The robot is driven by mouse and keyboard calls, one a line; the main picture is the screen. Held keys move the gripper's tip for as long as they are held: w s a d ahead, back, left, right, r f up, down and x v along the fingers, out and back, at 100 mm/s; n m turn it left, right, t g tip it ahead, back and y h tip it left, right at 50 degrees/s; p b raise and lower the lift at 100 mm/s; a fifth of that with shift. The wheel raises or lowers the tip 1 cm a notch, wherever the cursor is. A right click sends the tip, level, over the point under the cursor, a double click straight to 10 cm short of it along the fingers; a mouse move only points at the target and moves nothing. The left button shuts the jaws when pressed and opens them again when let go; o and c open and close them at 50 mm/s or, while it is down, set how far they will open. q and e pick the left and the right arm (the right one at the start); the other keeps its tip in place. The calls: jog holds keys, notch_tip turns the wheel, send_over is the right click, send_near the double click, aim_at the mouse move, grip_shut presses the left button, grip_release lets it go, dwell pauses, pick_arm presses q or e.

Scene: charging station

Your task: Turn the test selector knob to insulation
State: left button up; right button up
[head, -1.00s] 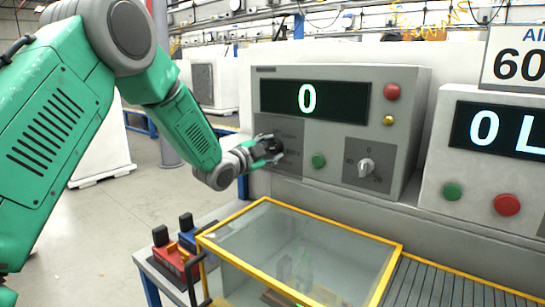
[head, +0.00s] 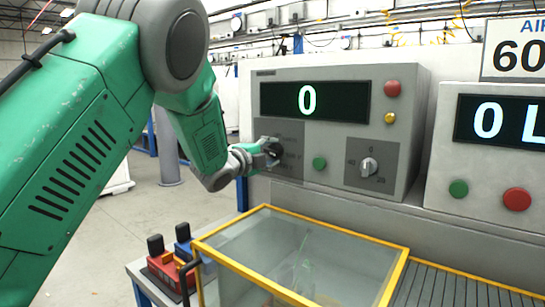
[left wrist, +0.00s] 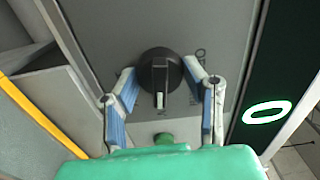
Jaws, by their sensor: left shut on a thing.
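The test selector knob (head: 273,150) is a round black knob on a dark grey plate at the left of the tester's front. In the left wrist view the black knob (left wrist: 158,66) shows a raised grip with a pale mark at its lower end. My left gripper (head: 267,154) is at the knob; in the left wrist view my gripper (left wrist: 160,72) has one blue-padded finger on each side of it, shut on it. Printed labels around the knob are partly covered and too small to read surely. My right gripper is not in view.
The grey tester (head: 340,75) displays 0 and has red, yellow and green buttons and a smaller silver knob (head: 369,166). A yellow-framed clear box (head: 240,238) stands below in front. Red and blue clamps (head: 165,268) sit to its left. A second unit (head: 480,165) stands right.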

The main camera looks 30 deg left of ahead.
pick_arm(q)
jog(key=shift+s+f, duration=0.1)
jog(key=shift+f, duration=0.3)
jog(key=o, duration=1.1)
jog(key=shift+c, duration=0.2)
jog(key=shift+o, duration=0.3)
jog(key=shift+r, duration=0.1)
jog(key=shift+r, duration=0.1)
jog(key=s+a, duration=0.1)
jog(key=s, duration=1)
jog(key=shift+s, duration=0.4)
